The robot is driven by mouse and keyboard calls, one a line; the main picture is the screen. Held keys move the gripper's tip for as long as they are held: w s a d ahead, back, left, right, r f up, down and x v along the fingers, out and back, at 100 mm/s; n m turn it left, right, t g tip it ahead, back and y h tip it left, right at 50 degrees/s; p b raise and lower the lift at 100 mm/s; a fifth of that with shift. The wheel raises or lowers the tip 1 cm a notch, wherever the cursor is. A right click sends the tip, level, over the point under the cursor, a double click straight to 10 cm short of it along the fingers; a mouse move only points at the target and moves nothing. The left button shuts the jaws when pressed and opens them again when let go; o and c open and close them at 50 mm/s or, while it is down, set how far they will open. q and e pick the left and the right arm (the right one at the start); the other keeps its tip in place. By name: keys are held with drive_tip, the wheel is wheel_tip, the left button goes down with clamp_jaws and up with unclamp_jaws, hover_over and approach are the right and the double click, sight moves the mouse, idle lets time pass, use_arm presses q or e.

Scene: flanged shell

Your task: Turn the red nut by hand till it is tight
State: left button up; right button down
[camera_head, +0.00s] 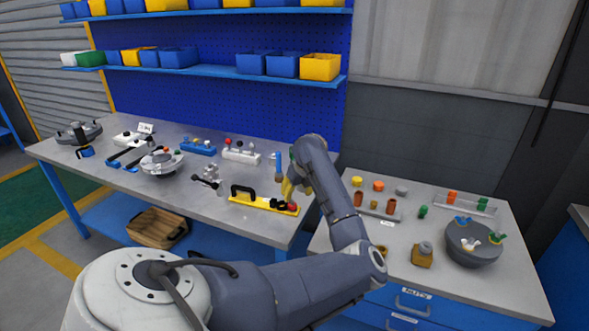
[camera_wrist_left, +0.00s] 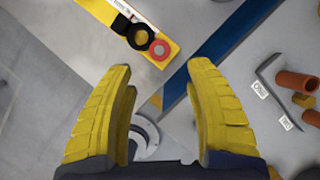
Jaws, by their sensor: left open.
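The red nut (camera_head: 293,207) sits at the right end of a yellow plate (camera_head: 262,203) near the front edge of the left bench. In the left wrist view the red nut (camera_wrist_left: 159,50) shows as a ring beside a black ring (camera_wrist_left: 141,37) on the yellow plate (camera_wrist_left: 100,10). My left gripper (camera_head: 288,188), with yellow fingers, is above the plate's right end, near the nut. In the left wrist view its fingers (camera_wrist_left: 163,70) are spread wide with nothing between them, and the nut lies beyond their tips. My right gripper is not in view.
A black handle (camera_head: 242,190) stands on the plate's left part. A silver flanged shell (camera_head: 161,162) and blue and white racks are farther left. The right bench (camera_head: 345,225) holds orange cylinders and a grey bowl (camera_head: 472,245). A gap separates the benches.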

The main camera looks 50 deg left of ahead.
use_arm(q)
drive_tip(key=shift+v, duration=1.6)
wheel_tip(320, 180, up, 5)
drive_tip(key=n, duration=0.1)
hover_over(291, 204)
drive_tip(key=s+a, duration=0.1)
drive_tip(key=s, duration=0.1)
drive_tip(key=s+a+n+t+h, duration=0.1)
drive_tip(key=s+a+n+h, duration=0.3)
drive_tip(key=a+n+h, duration=0.3)
drive_tip(key=w+d+f+n, duration=0.1)
drive_tip(key=w+d+f, duration=0.1)
drive_tip(key=f, duration=0.3)
drive_tip(key=w+d+f+n, duration=0.1)
drive_tip(key=w+d+f, duration=0.1)
drive_tip(key=f, duration=0.4)
drive_tip(key=w+d+f+n+t, duration=0.1)
drive_tip(key=w+d+f, duration=0.1)
drive_tip(key=d+f, duration=0.2)
drive_tip(key=shift+f+n+h, duration=0.3)
drive_tip(key=shift+f+h, duration=0.1)
drive_tip(key=shift+f, duration=0.3)
